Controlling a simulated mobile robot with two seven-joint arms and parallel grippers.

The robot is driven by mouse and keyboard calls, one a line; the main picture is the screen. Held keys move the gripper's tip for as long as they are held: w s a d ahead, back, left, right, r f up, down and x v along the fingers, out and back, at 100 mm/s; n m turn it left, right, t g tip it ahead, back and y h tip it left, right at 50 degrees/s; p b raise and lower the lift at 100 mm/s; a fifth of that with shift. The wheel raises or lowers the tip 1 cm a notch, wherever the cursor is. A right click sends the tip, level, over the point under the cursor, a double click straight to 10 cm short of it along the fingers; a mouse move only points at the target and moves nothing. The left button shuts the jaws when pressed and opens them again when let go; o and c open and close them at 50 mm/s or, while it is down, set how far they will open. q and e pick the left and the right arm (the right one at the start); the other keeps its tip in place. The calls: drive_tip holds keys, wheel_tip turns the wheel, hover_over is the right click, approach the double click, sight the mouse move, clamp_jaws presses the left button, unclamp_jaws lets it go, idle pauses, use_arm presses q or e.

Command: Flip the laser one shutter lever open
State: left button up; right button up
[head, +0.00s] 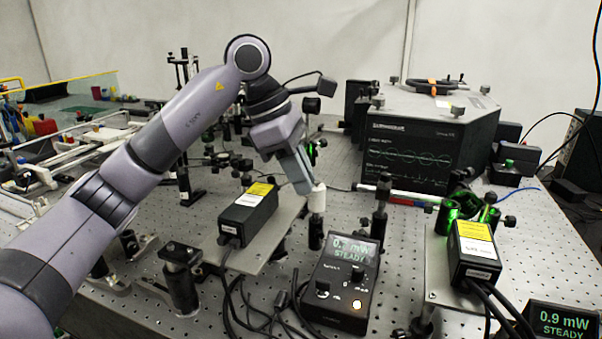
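Two black laser boxes with yellow labels stand on plates: the left laser (248,212) near the middle and the right laser (474,250) at the right. I cannot read which one is laser one. My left gripper (302,183) points down just beyond the front end of the left laser, beside a pale upright post (317,204). Its fingers overlap from this side, so I cannot tell whether they are open or touch anything. No shutter lever can be made out clearly; the gripper may cover it. My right gripper is out of view.
A black meter (345,278) reading "STEADY" stands in front of the left laser. Another meter (562,322) reads 0.9 mW. Green light shows on mounts (450,216) behind the right laser. A large black instrument (430,140) stands behind. Cables lie on the perforated bench.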

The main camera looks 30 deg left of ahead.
use_arm(q)
drive_tip(key=shift+d+r+y+p, duration=0.15)
drive_tip(key=shift+y+p, duration=0.15)
drive_tip(key=shift+p, duration=0.45)
clamp_jaws()
drive_tip(key=shift+y+p, duration=0.3)
drive_tip(key=shift+p, duration=0.05)
drive_tip(key=shift+d+f+g+p, duration=0.1)
drive_tip(key=shift+f+g+p, duration=0.2)
drive_tip(key=shift+f+y, duration=0.3)
drive_tip(key=shift+y, duration=0.1)
drive_tip(key=o, duration=0.7)
unclamp_jaws()
drive_tip(key=shift+w, duration=0.1)
